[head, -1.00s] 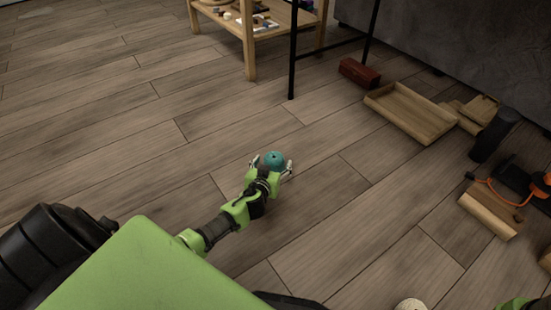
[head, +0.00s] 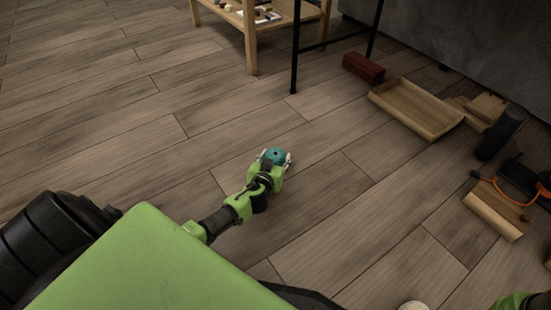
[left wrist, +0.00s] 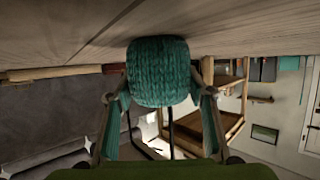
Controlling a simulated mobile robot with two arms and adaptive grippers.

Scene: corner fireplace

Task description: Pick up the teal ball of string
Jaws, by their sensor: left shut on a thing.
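The teal ball of string (head: 275,155) is at the middle of the head view, over the wooden floor. My left gripper (head: 273,159) has its fingers on both sides of it and is shut on it. In the left wrist view the ball (left wrist: 159,72) fills the space between the fingertips (left wrist: 158,98), its wound strands plain to see. I cannot tell whether the ball touches the floor. My right gripper is out of view; only a green part of my right arm shows at the bottom right.
A wooden shelf table (head: 251,45) and a thin black-legged stand (head: 295,50) are at the back. A dark red box (head: 363,68), a wooden tray (head: 415,108) and a wood block (head: 493,210) lie to the right. A pale ball (head: 413,306) is at the bottom edge. Floor around the gripper is clear.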

